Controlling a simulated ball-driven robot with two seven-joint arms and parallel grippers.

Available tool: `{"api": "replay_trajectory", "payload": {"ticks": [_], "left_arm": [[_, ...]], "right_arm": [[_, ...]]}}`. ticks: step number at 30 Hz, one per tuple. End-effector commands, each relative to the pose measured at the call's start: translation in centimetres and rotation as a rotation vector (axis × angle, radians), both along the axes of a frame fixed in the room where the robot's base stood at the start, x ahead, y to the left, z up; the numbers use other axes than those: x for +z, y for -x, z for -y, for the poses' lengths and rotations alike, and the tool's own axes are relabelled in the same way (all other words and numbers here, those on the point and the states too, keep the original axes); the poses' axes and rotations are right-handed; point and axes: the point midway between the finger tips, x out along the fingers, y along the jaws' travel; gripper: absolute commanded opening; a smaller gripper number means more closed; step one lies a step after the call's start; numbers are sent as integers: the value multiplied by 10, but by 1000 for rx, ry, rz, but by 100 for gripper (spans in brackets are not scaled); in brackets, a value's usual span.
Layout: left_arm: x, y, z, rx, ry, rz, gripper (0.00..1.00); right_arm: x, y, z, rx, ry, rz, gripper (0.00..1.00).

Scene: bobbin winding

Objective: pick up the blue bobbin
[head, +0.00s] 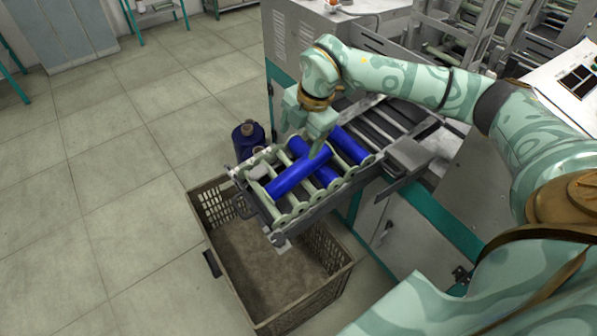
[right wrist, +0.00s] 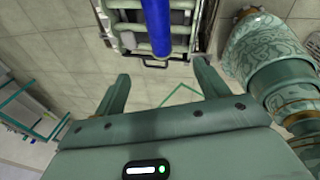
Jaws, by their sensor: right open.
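A blue bobbin (head: 298,174) lies slantwise across the green-notched rack at the end of the machine. Other blue bobbins lie beneath and beside it, one of them (head: 351,146) toward the right. My right gripper (head: 304,128) is just above and behind the bobbins, and its finger partly covers them in the head view. In the right wrist view the gripper (right wrist: 161,72) has its two fingers apart with nothing between them. A blue bobbin (right wrist: 157,26) shows beyond the fingertips at the top. My left gripper is not in view.
A brown plastic crate (head: 303,317) stands on the floor below the rack. More blue bobbins (head: 247,139) stand on the floor behind the rack. The machine with its teal base (head: 432,222) is to the right. The tiled floor at left is clear.

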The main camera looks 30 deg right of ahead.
Motion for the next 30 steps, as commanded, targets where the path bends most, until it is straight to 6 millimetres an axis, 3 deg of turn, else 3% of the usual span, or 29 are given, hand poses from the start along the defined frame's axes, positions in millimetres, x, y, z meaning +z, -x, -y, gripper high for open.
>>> {"api": "replay_trajectory", "payload": {"ticks": [1,5,15,25,30], "left_arm": [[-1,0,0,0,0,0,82],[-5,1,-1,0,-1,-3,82],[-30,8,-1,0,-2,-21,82],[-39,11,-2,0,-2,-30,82],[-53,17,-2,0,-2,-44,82]], "right_arm": [[5,-1,16,-59,45,-7,73],[-2,-3,33,-134,93,-21,73],[-82,-18,32,-133,93,-24,73],[-108,-26,32,-133,91,-20,73],[-137,-34,33,-130,91,-23,73]]}}
